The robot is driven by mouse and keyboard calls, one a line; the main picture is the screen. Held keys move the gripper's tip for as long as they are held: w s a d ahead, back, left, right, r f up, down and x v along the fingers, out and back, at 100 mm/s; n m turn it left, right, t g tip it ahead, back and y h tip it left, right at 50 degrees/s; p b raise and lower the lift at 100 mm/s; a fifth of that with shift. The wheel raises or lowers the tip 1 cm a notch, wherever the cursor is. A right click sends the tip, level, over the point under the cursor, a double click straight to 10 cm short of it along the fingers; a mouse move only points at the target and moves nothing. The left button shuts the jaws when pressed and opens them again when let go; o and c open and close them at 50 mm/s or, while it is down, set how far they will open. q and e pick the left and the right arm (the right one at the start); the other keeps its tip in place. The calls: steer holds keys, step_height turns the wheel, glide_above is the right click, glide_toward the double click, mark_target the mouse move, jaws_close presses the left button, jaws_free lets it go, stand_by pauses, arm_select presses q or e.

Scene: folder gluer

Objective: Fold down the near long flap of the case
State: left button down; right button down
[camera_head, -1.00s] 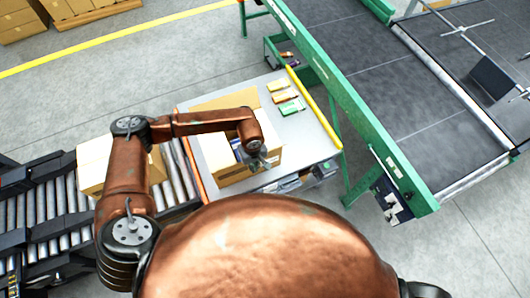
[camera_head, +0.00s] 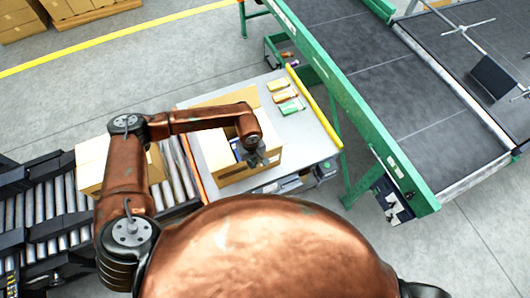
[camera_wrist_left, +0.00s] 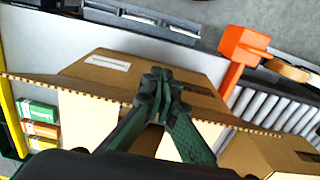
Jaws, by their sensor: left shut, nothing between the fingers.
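My left gripper (camera_head: 260,160) is at the case's near side, shut and empty. In the left wrist view, the shut fingertips (camera_wrist_left: 157,82) appear in front of a brown cardboard panel (camera_wrist_left: 100,70) with a white label. A long corrugated edge crosses behind the fingers. I cannot tell whether the fingertips touch the cardboard. My arm hides part of the case in the head view. My right gripper is not visible.
Several small cartons (camera_head: 290,106) lie on the table (camera_head: 312,138) right of the case, beside a yellow rail (camera_head: 315,110). A roller conveyor (camera_head: 60,215) with another box (camera_head: 90,165) is at the left. A green-framed conveyor (camera_head: 345,95) runs along the right.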

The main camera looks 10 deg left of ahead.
arm_select(q)
steer(key=w+a+b, duration=0.1)
steer(key=w, duration=0.1)
steer(key=w+a+b, duration=0.2)
steer(key=shift+f, duration=0.2)
steer(key=shift+w+a+r, duration=0.1)
steer(key=shift+w+a, duration=0.1)
steer(key=shift+w, duration=0.3)
